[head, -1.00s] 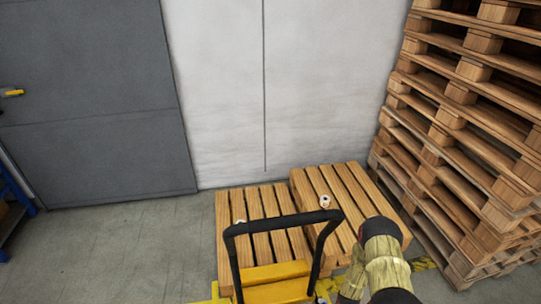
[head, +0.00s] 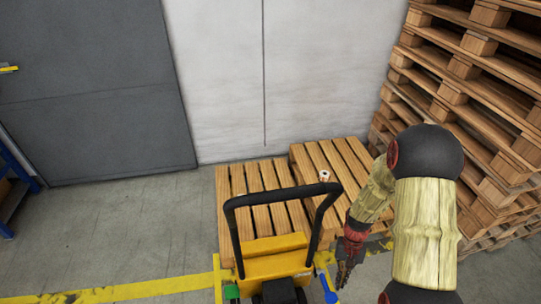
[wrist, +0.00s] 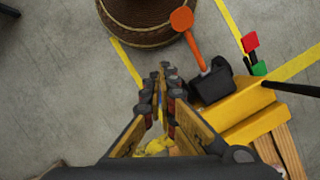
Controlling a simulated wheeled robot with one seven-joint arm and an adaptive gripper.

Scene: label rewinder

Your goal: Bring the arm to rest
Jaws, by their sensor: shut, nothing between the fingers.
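My arm is bent on the right side of the head view, with its dark elbow raised and its forearm slanting down to the left. My gripper (head: 343,274) hangs pointing down, just right of the yellow pallet truck (head: 275,262). In the wrist view the fingers of my gripper (wrist: 168,72) are shut together with nothing between them. The floor lies beyond them, and the truck's yellow body (wrist: 250,105) is to their right. I cannot tell whether the gripper touches the truck.
Two wooden pallets (head: 232,215) lie behind the truck, and a small white roll (head: 324,176) is on the right one. A tall pallet stack (head: 490,130) stands at the right. A grey door (head: 95,100) is at the left. Floor at the left (head: 120,230) is clear.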

